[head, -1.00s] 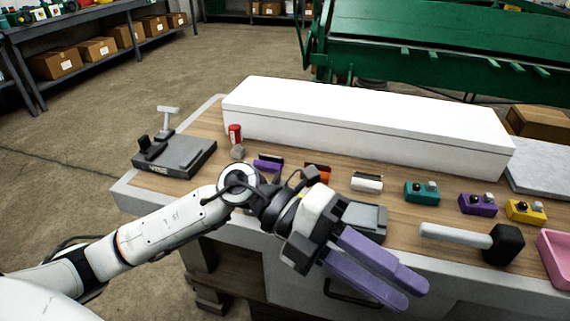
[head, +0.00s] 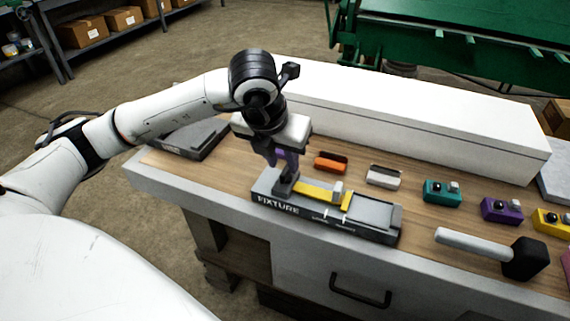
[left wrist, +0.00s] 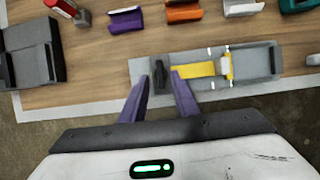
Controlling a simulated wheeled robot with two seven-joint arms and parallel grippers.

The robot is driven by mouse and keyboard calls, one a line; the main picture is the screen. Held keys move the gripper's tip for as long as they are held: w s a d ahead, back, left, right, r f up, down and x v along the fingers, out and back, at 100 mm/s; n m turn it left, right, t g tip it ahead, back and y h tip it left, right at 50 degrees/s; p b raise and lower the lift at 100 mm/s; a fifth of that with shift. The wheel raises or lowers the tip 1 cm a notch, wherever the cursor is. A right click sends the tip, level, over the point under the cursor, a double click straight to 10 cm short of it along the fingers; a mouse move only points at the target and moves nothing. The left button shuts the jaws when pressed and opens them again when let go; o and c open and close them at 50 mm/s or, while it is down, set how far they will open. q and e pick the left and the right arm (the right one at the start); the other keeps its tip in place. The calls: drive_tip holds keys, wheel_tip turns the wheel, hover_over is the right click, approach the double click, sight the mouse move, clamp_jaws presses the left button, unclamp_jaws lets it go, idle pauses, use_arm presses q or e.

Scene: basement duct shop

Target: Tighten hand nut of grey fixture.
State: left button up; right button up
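The grey fixture (head: 375,214), labelled FIXTURE, lies near the bench's front edge. It has a yellow strip (head: 314,192), a pale block (head: 337,190) and a dark upright part (head: 286,184) at its left end. Which part is the hand nut is not clear. My left gripper (head: 283,160) points down over the left end, partly hiding it. In the left wrist view its purple fingers (left wrist: 158,97) are apart, either side of the dark part (left wrist: 158,76) in the picture. Contact cannot be told. My right gripper is not in view.
A long white box (head: 420,125) stands behind. Small orange (head: 331,162), white (head: 384,177), teal (head: 442,192) and purple (head: 502,210) pieces sit behind and right. A mallet (head: 480,247) lies right. A vise (head: 195,138) is at left, partly behind my arm.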

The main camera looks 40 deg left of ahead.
sight(286, 169)
use_arm(q)
drive_tip(key=shift+x, duration=1.6)
drive_tip(key=shift+c, duration=0.4)
clamp_jaws()
